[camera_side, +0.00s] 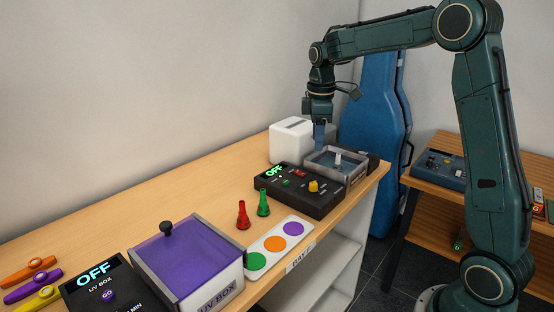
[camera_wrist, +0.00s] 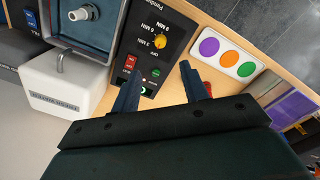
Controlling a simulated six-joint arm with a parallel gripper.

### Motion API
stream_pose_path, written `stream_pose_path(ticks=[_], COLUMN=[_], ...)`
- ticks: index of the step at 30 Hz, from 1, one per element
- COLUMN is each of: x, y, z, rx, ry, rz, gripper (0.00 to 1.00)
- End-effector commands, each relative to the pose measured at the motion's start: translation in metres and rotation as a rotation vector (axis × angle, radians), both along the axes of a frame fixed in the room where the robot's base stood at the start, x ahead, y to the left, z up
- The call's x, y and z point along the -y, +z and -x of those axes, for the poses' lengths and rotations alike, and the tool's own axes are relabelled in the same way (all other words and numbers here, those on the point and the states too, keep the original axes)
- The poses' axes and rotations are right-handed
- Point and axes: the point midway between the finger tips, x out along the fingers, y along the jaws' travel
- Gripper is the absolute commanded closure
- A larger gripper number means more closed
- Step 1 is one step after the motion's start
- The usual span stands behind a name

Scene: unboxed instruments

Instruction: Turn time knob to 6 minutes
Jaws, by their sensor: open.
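The yellow time knob (camera_side: 313,186) sits on top of a dark control box (camera_side: 325,206) whose display reads OFF in green. The wrist view shows the knob (camera_wrist: 160,41) beside white minute labels, 3, 6 and 9 among them. I cannot tell which label it points to. My gripper (camera_side: 319,145) hangs pointing down, above and behind the control box, near the basin. In the wrist view my gripper (camera_wrist: 160,66) is open and empty, its fingers spread over the box, and the knob shows beyond the fingertips, apart from them.
A clear-walled basin (camera_side: 352,173) with a white fitting adjoins the control box. A white container (camera_side: 290,140) stands behind. Red (camera_side: 243,217) and green (camera_side: 264,203) cone-shaped pieces, a colour-dot card (camera_side: 279,243) and a purple-lidded UV box (camera_side: 188,262) occupy the bench nearer the side camera.

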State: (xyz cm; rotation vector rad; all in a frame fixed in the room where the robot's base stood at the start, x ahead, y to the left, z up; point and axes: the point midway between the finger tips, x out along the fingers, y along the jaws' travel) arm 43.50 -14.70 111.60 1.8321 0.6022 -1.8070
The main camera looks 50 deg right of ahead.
Motion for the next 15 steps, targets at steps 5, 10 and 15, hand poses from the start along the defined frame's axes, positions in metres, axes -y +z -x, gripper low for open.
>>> stream_pose_path(ticks=[5,10,15], x=[0.0,0.001,0.001], y=[-0.011,-0.03,-0.056], z=[0.0,0.0,0.0], rx=[-0.003,-0.003,-0.005], ry=[-0.001,-0.001,-0.001], rz=[0.0,-0.001,-0.001], gripper=[0.56,0.56,0.56])
